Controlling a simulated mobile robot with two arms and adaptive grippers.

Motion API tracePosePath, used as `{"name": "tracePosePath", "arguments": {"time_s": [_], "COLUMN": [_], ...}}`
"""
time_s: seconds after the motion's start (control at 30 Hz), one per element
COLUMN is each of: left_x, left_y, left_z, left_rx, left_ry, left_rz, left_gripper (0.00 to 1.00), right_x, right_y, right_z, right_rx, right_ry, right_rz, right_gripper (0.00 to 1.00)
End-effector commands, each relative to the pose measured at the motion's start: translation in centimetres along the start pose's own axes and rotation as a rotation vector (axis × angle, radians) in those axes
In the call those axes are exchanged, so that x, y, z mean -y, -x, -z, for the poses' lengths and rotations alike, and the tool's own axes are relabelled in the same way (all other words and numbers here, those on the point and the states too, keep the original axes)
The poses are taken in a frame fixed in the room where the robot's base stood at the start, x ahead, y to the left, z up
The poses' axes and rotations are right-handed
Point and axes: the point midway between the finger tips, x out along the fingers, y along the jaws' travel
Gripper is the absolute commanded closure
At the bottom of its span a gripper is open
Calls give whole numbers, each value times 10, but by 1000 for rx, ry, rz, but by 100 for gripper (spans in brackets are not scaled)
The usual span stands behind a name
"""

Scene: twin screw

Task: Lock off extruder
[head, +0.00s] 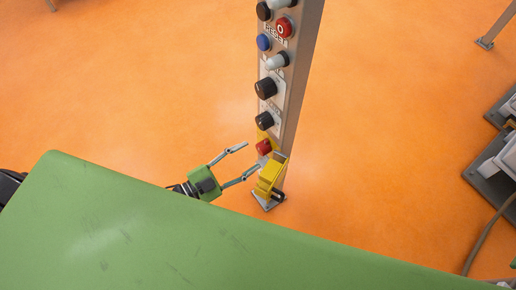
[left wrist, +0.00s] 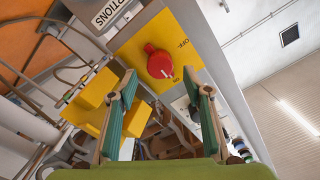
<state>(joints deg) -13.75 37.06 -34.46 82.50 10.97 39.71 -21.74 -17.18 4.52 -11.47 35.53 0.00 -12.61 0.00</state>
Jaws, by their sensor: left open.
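A red rotary switch (left wrist: 159,62) sits on a yellow plate (left wrist: 188,34) marked OFF in the left wrist view. It also shows low on the control post in the head view (head: 263,147). My left gripper (head: 249,161) is open and empty. Its fingers point at the switch from the left, with the switch beyond and between the fingertips in the left wrist view (left wrist: 165,85). A yellow box-like part (head: 268,178) is on the post below the switch; it also shows left of the fingers in the wrist view (left wrist: 97,88). My right gripper is not in view.
The grey control post (head: 300,70) carries several knobs and buttons, including a red button (head: 284,27) near the top. A large green surface (head: 150,230) fills the foreground, partly hiding my left arm. Orange floor (head: 130,80) lies open left of the post.

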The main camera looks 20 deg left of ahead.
Motion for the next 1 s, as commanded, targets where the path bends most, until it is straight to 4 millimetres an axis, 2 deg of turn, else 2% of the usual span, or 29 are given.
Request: {"name": "tracePosePath", "arguments": {"time_s": [0.1, 0.3, 0.67, 0.8, 1.0], "left_x": [1, 0, 0, 0, 0], "left_y": [-22, -42, -46, -46, -46], "left_z": [2, 0, -1, -1, -1], "left_rx": [-2, 0, 1, 1, 1], "left_ry": [0, 1, 1, 1, 3], "left_rz": [1, 0, 0, 0, 0], "left_gripper": [55, 55, 55, 91, 93], "right_x": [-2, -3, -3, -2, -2], "right_y": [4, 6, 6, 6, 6], "right_z": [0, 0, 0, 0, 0], "right_rx": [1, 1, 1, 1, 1], "right_ry": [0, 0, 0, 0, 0], "right_rz": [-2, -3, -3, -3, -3], "right_gripper": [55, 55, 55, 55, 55]}}
